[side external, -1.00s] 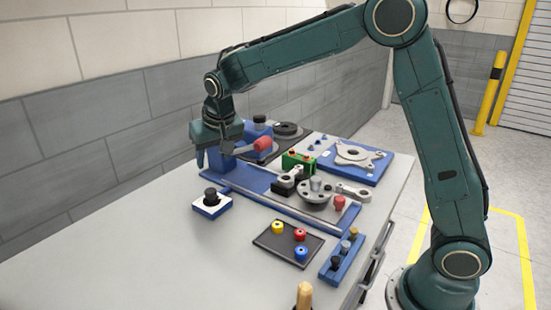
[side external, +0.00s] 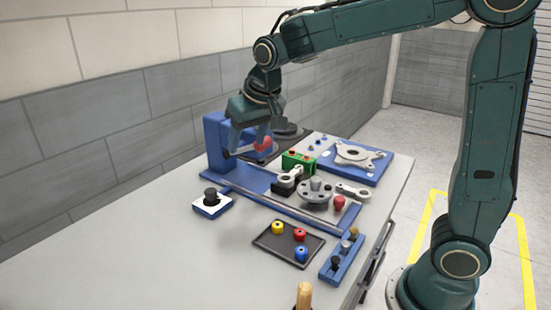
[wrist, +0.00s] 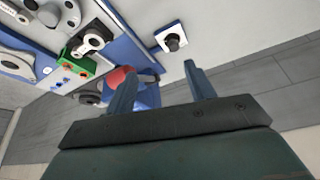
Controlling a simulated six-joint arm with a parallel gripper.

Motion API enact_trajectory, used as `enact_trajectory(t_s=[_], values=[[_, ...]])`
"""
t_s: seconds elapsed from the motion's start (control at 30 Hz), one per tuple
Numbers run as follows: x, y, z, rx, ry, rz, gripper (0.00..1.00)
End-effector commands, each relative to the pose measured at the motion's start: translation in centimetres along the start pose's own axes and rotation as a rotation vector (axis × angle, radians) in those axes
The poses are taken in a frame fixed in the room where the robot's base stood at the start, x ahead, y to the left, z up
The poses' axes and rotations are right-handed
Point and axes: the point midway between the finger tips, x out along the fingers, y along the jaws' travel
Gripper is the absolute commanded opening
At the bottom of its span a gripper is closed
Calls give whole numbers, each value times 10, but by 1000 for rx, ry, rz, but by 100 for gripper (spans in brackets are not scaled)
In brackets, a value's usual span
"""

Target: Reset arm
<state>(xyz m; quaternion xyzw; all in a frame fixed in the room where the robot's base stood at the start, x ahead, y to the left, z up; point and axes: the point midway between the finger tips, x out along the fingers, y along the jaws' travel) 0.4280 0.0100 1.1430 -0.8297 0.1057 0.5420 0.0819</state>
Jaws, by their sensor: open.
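My gripper (side external: 250,143) is open at the left end of the blue chassis fixture (side external: 245,184), near its upright blue block (side external: 214,140) and a red knob (side external: 263,143). In the side view its fingers overlap the block and knob, and I cannot tell whether they touch. In the wrist view the two fingers (wrist: 157,88) are spread apart with nothing between them. The red knob (wrist: 120,76) and the blue block (wrist: 148,95) show beside the left finger there.
A white and blue base with a black knob (side external: 211,203) stands in front. A dark tray (side external: 273,246) with coloured pieces, a blue rack (side external: 341,257) and a wooden handle (side external: 304,294) lie nearer. A blue plate with a grey part (side external: 355,155) sits behind. The table's left front is clear.

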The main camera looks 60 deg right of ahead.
Motion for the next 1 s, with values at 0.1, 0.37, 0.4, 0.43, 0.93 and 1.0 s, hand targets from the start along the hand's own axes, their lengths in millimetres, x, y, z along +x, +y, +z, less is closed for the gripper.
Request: enact_trajectory(t_s=[0.1, 0.37, 0.4, 0.43, 0.93, 1.0], values=[[-21, 11, 18, -22, 9, -14, 54], [-58, 32, 65, -77, 25, -41, 54], [-63, 35, 73, -86, 27, -45, 54], [-67, 38, 79, -92, 30, -48, 54], [-98, 69, 182, -207, 67, -88, 54], [-98, 71, 194, -221, 70, -91, 54]])
